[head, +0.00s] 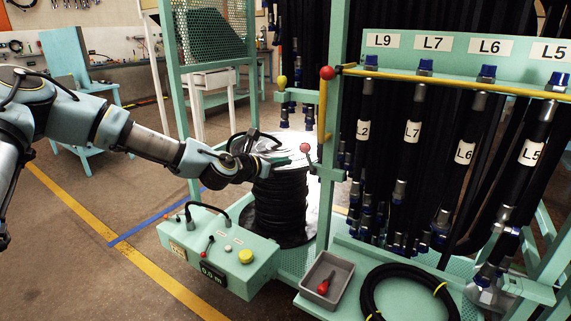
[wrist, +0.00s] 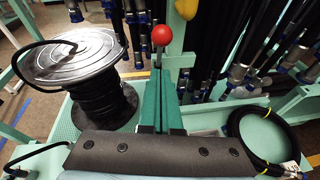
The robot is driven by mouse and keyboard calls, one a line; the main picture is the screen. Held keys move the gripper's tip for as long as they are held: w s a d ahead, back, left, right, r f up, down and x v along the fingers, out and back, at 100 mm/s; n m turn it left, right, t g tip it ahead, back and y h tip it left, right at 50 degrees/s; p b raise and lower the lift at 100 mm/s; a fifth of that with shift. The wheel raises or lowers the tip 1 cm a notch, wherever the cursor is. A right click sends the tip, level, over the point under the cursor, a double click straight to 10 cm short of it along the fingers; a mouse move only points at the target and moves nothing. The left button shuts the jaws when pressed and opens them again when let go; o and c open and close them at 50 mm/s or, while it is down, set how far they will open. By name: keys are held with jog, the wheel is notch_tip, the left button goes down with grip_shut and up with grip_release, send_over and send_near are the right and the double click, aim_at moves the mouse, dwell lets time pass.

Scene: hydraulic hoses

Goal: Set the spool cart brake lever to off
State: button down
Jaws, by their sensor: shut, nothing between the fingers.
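A lever with a red ball knob (head: 305,148) stands by the green post at the right of the hose spool (head: 280,200). In the wrist view the red ball (wrist: 162,35) is just beyond my fingertips, with its short stem upright below it. No off mark is readable, and the fingers hide the lever's base. My gripper (head: 294,160) is shut and empty, reaching in from the left over the spool's near edge. Its two green fingers (wrist: 163,68) lie side by side, pointing at the stem. I cannot tell whether they touch it.
A green control box (head: 220,250) with small levers and a yellow button is below my arm. A yellow bar with a red ball (head: 327,73) crosses the hose rack. A grey tray (head: 327,281) and a coiled hose (head: 408,290) sit at the front right.

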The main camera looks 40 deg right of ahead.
jog(key=w+b+v, duration=0.1)
jog(key=v, duration=0.7)
jog(key=shift+s+r+b, duration=0.3)
jog(key=shift+s+r, duration=0.05)
jog(key=shift+s, duration=0.1)
jog(key=w+a+f+m+y, duration=0.1)
jog(key=a+f+m+y, duration=0.4)
jog(key=a, duration=0.5)
jog(key=w+a+f+m+y, duration=0.25)
jog(key=a+f+m, duration=0.4)
jog(key=a, duration=0.35)
jog(key=s+a+r+m+y, duration=0.1)
jog(key=a+r+m+y, duration=0.1)
jog(key=a, duration=0.8)
jog(key=s+a+r+m+y, duration=0.2)
jog(key=a+r+m, duration=0.1)
jog(key=a, duration=0.7)
jog(key=s+a+r+m+y, duration=0.1)
jog(key=a+r+m+y, duration=0.2)
jog(key=a, duration=0.7)
jog(key=shift+s+a+r, duration=0.2)
jog(key=shift+s+a, duration=0.05)
jog(key=shift+a, duration=0.05)
